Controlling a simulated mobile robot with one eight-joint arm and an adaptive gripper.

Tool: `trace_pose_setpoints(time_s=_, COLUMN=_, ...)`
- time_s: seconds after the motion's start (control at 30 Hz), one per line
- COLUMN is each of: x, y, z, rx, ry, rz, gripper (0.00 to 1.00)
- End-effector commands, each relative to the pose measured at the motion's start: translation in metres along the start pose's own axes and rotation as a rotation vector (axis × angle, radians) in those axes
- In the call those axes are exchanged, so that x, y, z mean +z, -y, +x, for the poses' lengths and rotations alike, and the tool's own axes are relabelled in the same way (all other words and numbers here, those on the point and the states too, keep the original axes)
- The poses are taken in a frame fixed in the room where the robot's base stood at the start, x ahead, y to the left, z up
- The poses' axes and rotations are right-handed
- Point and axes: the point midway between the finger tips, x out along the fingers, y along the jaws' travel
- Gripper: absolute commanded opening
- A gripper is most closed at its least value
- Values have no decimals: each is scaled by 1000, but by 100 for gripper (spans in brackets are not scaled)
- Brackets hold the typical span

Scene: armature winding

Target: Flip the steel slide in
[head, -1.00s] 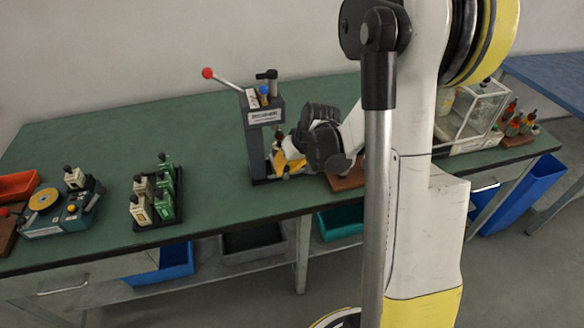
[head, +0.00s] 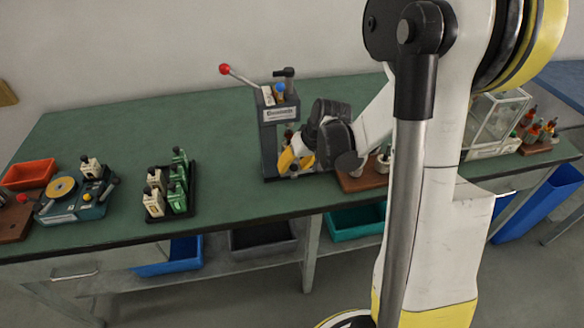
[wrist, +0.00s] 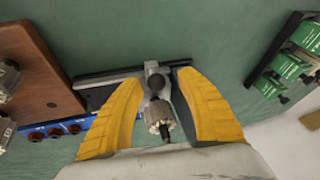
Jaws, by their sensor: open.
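The grey press-like stand (head: 270,140) with a red-knobbed lever stands mid-table in the head view. My gripper (head: 290,160) is low beside its column, with the yellow fingers at its base. In the wrist view my gripper (wrist: 157,82) is open, one finger on each side of a grey metal piece with a black knob (wrist: 157,80). This piece may be the steel slide; I cannot tell for sure. A small ribbed armature-like part (wrist: 159,115) with a dark shaft sits in front of it, between the fingers. I see no clear contact with either finger.
A brown wooden board (wrist: 35,65) lies left in the wrist view, near a blue strip with knobs (wrist: 60,130). Green blocks in a black rack (wrist: 290,65) are at the right. In the head view a glass-sided case (head: 495,120) stands beyond my arm.

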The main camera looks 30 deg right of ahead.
Motion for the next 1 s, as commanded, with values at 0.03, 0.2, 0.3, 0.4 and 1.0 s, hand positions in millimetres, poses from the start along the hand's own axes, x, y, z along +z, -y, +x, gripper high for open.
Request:
trace_pose_setpoints(time_s=0.03, x=0, y=0, z=-9, rx=0, ry=0, rz=1, gripper=44)
trace_pose_setpoints(time_s=0.2, x=1, y=0, z=-46, rx=0, ry=0, rz=2, gripper=44)
trace_pose_setpoints(time_s=0.3, x=1, y=0, z=-67, rx=0, ry=0, rz=0, gripper=44)
trace_pose_setpoints(time_s=0.4, x=1, y=0, z=-84, rx=0, ry=0, rz=1, gripper=44)
trace_pose_setpoints(time_s=1.0, x=0, y=1, z=-106, rx=-2, ry=0, rz=-1, gripper=44)
